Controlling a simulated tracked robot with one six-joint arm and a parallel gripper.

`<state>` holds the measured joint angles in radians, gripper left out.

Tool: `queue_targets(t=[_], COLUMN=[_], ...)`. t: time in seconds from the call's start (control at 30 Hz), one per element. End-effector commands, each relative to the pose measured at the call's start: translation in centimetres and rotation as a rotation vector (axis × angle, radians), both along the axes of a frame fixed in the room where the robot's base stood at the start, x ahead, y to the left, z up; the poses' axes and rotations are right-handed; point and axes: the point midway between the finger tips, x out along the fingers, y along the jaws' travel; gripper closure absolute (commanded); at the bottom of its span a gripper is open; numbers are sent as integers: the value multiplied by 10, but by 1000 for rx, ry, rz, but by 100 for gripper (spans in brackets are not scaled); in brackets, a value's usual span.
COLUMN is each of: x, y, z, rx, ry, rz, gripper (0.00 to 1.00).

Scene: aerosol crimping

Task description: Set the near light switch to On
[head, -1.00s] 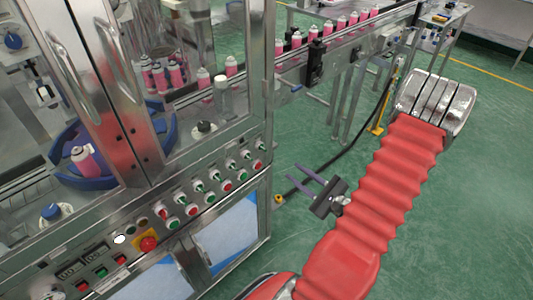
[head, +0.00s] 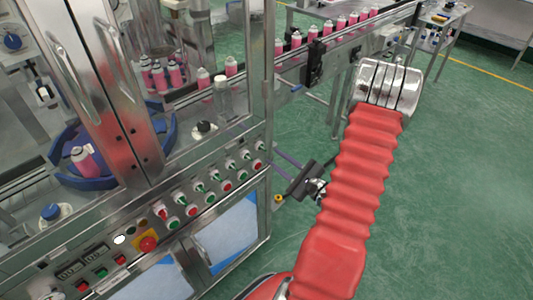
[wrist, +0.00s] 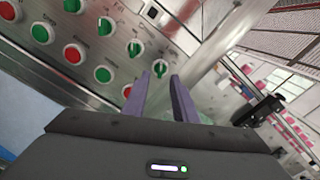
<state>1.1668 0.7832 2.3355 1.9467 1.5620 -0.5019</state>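My gripper (head: 276,162) is at the right end of the machine's control panel (head: 215,220), its two purple fingers apart with nothing between them. In the wrist view the fingertips (wrist: 159,76) point at the panel's end, near a green-handled selector switch (wrist: 160,68). Contact cannot be told. Several similar selectors form an upper row, such as a green one (wrist: 134,49), above red and green push buttons (wrist: 103,74).
A steel post (wrist: 205,70) rises beside the panel's right end in the wrist view. A conveyor with pink cans (head: 341,23) runs behind my arm. A red stop button (head: 147,243) sits farther left. Green floor (head: 460,180) is clear to the right.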

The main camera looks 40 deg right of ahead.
Motion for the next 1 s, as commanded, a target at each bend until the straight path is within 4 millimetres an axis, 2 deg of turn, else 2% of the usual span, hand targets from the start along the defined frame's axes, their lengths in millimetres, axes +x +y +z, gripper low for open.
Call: queue_targets(t=[0.2,0.4,0.8,1.0], x=[27,45,50,50], y=[2,2,2,2], z=[0,0,0,0], rx=[-1,0,0,0], ry=[-1,0,0,0], rz=[4,2,1,1], gripper=[74,74,75,89])
